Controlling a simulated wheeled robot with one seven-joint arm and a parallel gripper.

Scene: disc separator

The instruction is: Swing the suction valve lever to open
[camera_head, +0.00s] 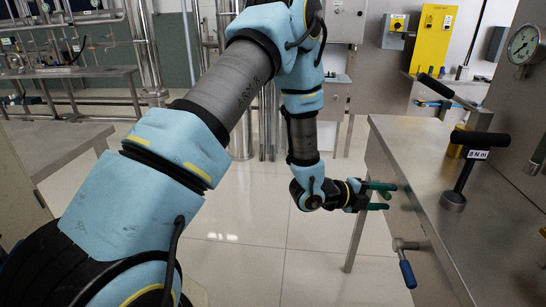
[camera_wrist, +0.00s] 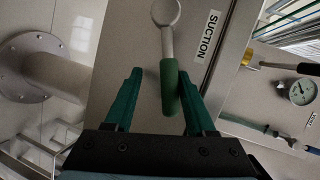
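The suction valve lever (camera_wrist: 167,42) shows in the wrist view as a metal arm hanging from a round hub, with a green grip (camera_wrist: 169,88) at its lower end. A white label reading SUCTION (camera_wrist: 207,36) is to its right on a grey metal panel. My gripper (camera_wrist: 159,72) is open, with one green finger on each side of the grip and gaps on both sides. The grip appears nearer the right finger; its exact depth is hard to tell. In the head view my gripper (camera_head: 384,196) is beside the bench's left side, and the suction lever cannot be made out.
A blue-handled lever (camera_head: 407,272) sticks out from the bench side, below my gripper. The steel bench (camera_head: 430,165) carries a black T-handle tool marked 8 Nm (camera_head: 463,180). A pressure gauge (camera_head: 522,45) is at upper right. The tiled floor left of the bench is clear.

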